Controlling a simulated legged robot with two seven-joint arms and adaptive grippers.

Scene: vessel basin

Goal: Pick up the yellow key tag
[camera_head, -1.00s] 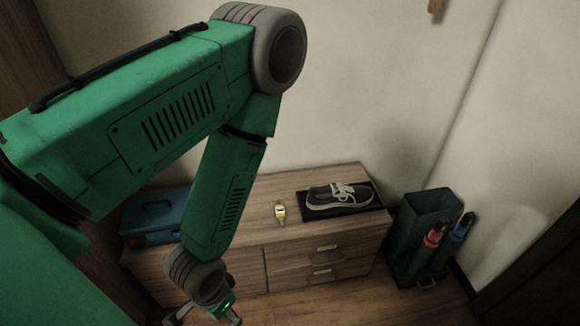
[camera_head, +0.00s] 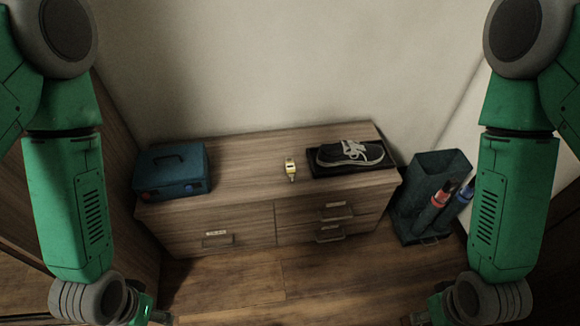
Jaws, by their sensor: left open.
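The yellow key tag (camera_head: 290,169) lies on top of the wooden cabinet (camera_head: 240,165), near the middle, between a blue box and a shoe tray. My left gripper (camera_head: 160,317) is at the bottom left, low in front of the cabinet and well apart from the tag; it is partly cut off by the frame edge. It is open and I see nothing in it. My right gripper (camera_head: 412,320) is at the bottom right, also partly cut off, and its finger opening does not show clearly.
A blue toolbox (camera_head: 172,172) stands on the cabinet's left end. A dark shoe (camera_head: 350,153) sits in a black tray (camera_head: 318,172) at the right. A dark bin (camera_head: 437,172) with red and blue cylinders stands on the floor to the right. The cabinet top around the tag is clear.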

